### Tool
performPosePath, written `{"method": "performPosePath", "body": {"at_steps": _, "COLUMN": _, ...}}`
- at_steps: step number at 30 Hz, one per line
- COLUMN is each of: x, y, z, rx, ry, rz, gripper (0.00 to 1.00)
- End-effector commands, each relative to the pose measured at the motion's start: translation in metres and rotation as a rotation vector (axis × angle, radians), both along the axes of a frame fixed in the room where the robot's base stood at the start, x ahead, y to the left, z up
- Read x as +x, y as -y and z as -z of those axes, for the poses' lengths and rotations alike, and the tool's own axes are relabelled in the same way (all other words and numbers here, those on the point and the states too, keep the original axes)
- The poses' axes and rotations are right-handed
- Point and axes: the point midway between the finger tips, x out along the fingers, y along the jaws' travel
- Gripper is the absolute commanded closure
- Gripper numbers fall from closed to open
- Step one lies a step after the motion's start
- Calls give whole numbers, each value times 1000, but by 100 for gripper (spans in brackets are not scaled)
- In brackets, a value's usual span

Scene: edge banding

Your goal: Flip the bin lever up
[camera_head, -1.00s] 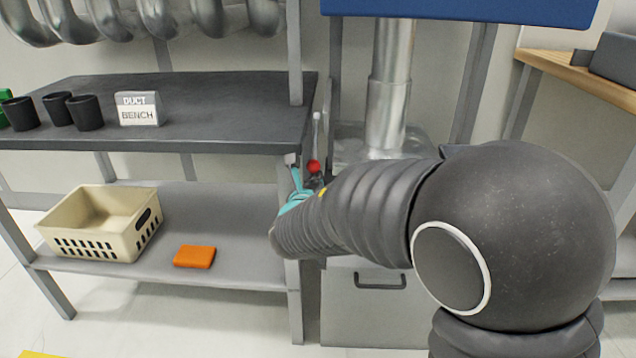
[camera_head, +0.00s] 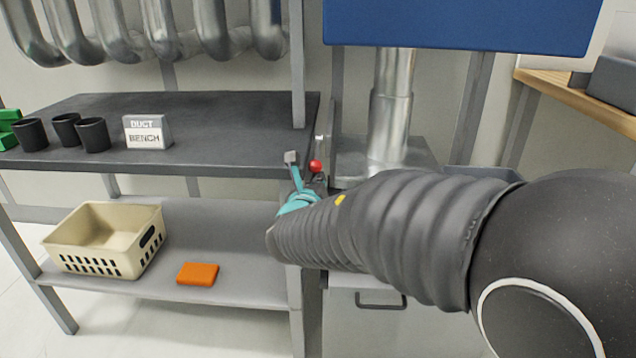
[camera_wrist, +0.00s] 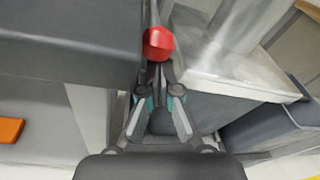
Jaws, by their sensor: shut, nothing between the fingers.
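The bin lever's red knob (camera_head: 316,166) shows just right of my gripper (camera_head: 292,160) in the head view, beside the bench's right end. In the wrist view the red knob (camera_wrist: 158,43) is close to the tips of my gripper (camera_wrist: 157,72). The fingers converge there and are shut, with nothing seen between them. I cannot tell whether they touch the knob. Most of the lever's shaft is hidden behind the knob and fingers. The grey bin (camera_head: 345,300), with a dark handle on its front, is partly hidden by my arm.
The dark bench (camera_head: 230,125) lies close on the left, bearing black cups (camera_head: 92,135) and a duct bench sign (camera_head: 147,132). A beige basket (camera_head: 85,262) and orange block (camera_head: 198,274) sit on its lower shelf. A metal duct pipe (camera_head: 390,120) rises behind the lever.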

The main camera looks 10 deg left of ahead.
Motion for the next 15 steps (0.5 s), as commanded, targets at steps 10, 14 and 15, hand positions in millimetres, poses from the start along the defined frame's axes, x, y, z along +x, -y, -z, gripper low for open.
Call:
{"method": "performPosePath", "body": {"at_steps": 10, "x": -2, "y": 8, "z": 24, "rx": 0, "ry": 0, "rz": 1, "gripper": 100}}
{"method": "performPosePath", "body": {"at_steps": 14, "x": -4, "y": 14, "z": 39, "rx": 0, "ry": 0, "rz": 1, "gripper": 100}}
{"method": "performPosePath", "body": {"at_steps": 15, "x": -5, "y": 16, "z": 44, "rx": 0, "ry": 1, "rz": 2, "gripper": 100}}
